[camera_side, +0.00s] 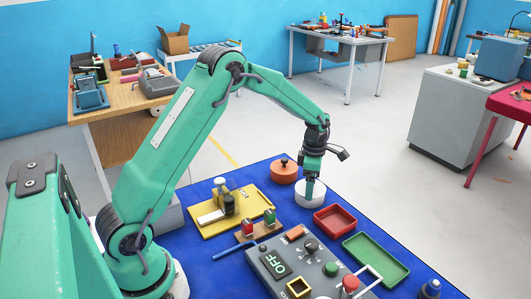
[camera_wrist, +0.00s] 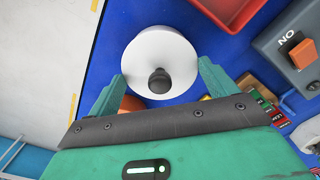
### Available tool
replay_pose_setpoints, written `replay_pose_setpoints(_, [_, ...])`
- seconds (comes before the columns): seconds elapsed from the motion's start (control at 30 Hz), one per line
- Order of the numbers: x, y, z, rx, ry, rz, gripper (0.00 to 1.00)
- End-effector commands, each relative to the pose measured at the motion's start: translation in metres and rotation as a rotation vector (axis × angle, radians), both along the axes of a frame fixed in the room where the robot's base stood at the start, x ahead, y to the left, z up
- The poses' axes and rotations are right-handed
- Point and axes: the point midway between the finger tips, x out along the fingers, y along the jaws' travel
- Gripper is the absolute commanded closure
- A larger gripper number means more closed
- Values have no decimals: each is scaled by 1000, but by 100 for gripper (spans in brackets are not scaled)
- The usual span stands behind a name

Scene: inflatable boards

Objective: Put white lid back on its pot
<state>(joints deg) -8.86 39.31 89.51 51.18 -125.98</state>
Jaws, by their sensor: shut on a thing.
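The white lid (camera_wrist: 150,50) is a round disc with a dark knob in the wrist view. My gripper (camera_wrist: 161,72) is shut on it, with one finger at each side of the disc. In the side view my gripper (camera_side: 312,184) points down at a white round body (camera_side: 312,201) on the blue mat, which looks like the white pot. I cannot tell there where lid and pot meet, or whether the lid is seated. In the wrist view the disc hides whatever is under it.
An orange lidded pot (camera_side: 284,172) stands just behind left. A red tray (camera_side: 335,219) and a green tray (camera_side: 376,258) lie right of the white body. A grey control box (camera_side: 300,262) is in front, and a yellow board (camera_side: 230,211) is at left.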

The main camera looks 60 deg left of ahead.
Motion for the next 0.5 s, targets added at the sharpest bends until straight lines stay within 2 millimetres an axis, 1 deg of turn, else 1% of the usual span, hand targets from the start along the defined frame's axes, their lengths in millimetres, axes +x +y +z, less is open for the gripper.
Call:
replay_pose_setpoints(0.47, [0,0,0,0,0,0,37])
replay_pose_setpoints(0.5, [0,0,0,0,0,0,11])
